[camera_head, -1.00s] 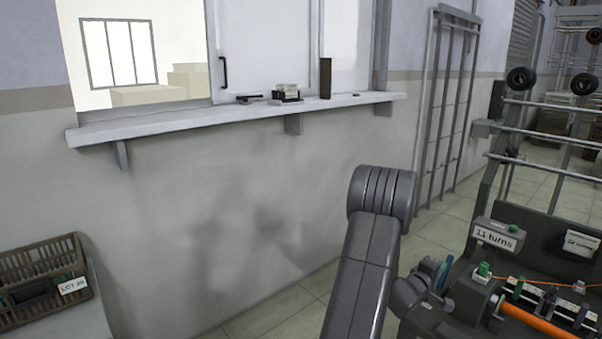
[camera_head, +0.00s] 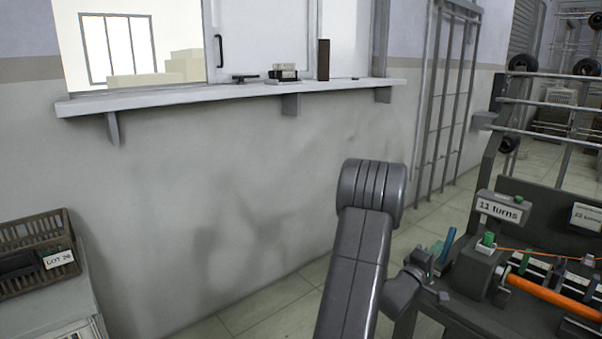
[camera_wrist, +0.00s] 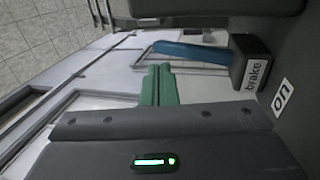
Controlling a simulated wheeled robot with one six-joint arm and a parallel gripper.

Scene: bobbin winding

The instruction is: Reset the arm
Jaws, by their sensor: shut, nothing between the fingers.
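My gripper (camera_wrist: 158,86) shows in the wrist view as two green fingers pressed together, with nothing between them. It also shows small in the head view (camera_head: 434,249), at the left end of the winding bench. A blue brake lever (camera_wrist: 190,51) lies just beyond the fingers in the wrist view, apart from them as far as I can tell. It joins a dark box labelled "brake" (camera_wrist: 253,66), beside an "on" label (camera_wrist: 284,98). In the head view the blue lever (camera_head: 448,245) stands tilted just right of my gripper. My arm rises in the lower middle and bends down towards the bench.
The bench holds an "11 turns" sign (camera_head: 499,208), an orange rod (camera_head: 550,294) and a rack with dark spools (camera_head: 523,63). A ledge (camera_head: 200,95) carries small items along the wall. A brown crate (camera_head: 35,232) stands lower left. Floor before the wall is clear.

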